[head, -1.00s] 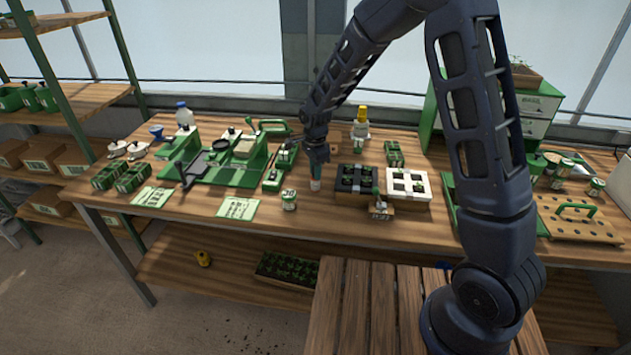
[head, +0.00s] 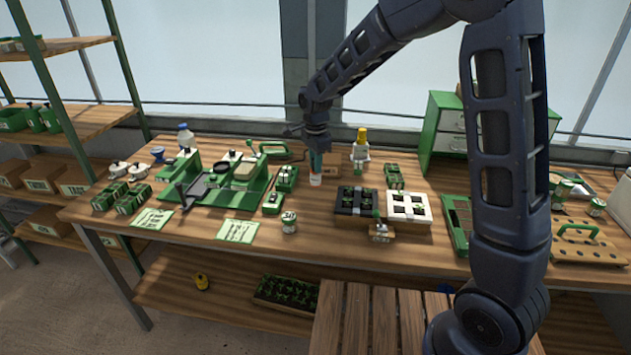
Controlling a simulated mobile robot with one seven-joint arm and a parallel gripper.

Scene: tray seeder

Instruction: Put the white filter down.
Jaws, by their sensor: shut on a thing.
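The white filter (head: 316,180) shows as a small pale piece at the tip of my gripper (head: 316,168). My gripper points down and is shut on it, and the fingers hide its upper part. It is over the middle of the workbench (head: 330,247), left of and a little behind the black tray (head: 342,208). I cannot tell whether its underside touches the bench top.
A green seeder (head: 245,200) stands to the left, with small green boxes between it and my gripper. A white tray (head: 425,218) sits beside the black one. A yellow-capped bottle (head: 361,152) stands behind. Bare wood lies in front of my gripper.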

